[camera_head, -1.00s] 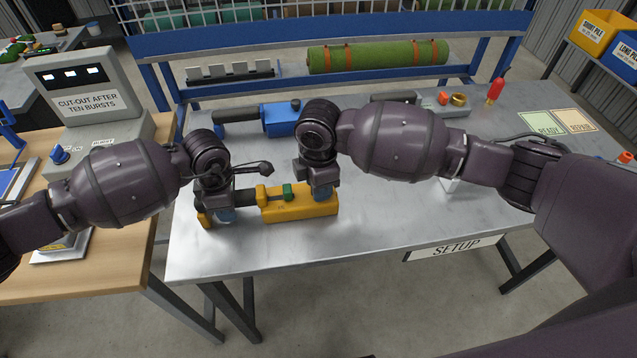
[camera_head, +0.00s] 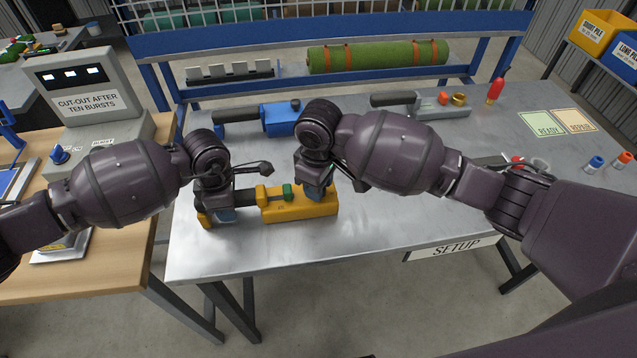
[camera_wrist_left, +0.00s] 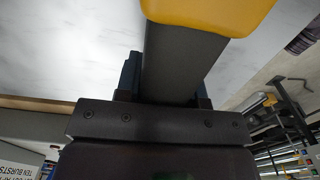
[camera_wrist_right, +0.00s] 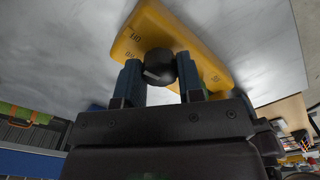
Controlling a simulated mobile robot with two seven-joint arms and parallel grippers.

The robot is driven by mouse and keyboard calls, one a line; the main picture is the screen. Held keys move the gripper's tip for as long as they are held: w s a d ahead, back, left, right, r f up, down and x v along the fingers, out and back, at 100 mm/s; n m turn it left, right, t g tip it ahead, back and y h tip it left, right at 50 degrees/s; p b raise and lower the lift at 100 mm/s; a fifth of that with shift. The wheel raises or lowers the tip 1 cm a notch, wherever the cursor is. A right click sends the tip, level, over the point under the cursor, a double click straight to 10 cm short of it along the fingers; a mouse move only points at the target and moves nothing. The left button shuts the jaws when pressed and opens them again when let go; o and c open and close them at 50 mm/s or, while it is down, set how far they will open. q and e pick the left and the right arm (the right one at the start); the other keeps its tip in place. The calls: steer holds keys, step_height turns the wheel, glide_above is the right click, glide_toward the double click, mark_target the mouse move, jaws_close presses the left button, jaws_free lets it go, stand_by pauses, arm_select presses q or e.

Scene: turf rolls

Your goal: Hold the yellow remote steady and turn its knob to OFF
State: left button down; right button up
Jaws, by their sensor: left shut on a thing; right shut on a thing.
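The yellow remote (camera_head: 300,209) lies near the front edge of the metal table, with a small green part on top. Its yellow body also shows in the left wrist view (camera_wrist_left: 210,12). My left gripper (camera_head: 225,214) is shut on the remote's dark handle (camera_wrist_left: 178,62) at its left end. My right gripper (camera_head: 313,192) is shut on the black knob (camera_wrist_right: 158,64) at the remote's right end, with a finger on each side. A pale mark shows on the knob. The head view hides the knob.
A blue tool (camera_head: 280,118) and a grey tool (camera_head: 430,104) lie farther back. A green turf roll (camera_head: 378,57) rests on the rear shelf. READY (camera_head: 543,124) and REPAIR (camera_head: 574,121) mats lie at the right. The table's front middle is clear.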

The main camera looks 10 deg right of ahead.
arm_select(q)
steer(key=shift+s+f, duration=0.1)
steer(key=shift+f, duration=0.15)
arm_select(e)
steer(key=shift+m, duration=0.5)
steer(key=o, duration=0.9)
steer(key=shift+r, duration=0.1)
step_height(320, 180, up, 12)
steer(key=shift+f, duration=0.1)
arm_select(q)
steer(key=c, duration=0.6)
jaws_free()
steer(key=shift+r, duration=0.1)
steer(key=shift+c, duration=0.2)
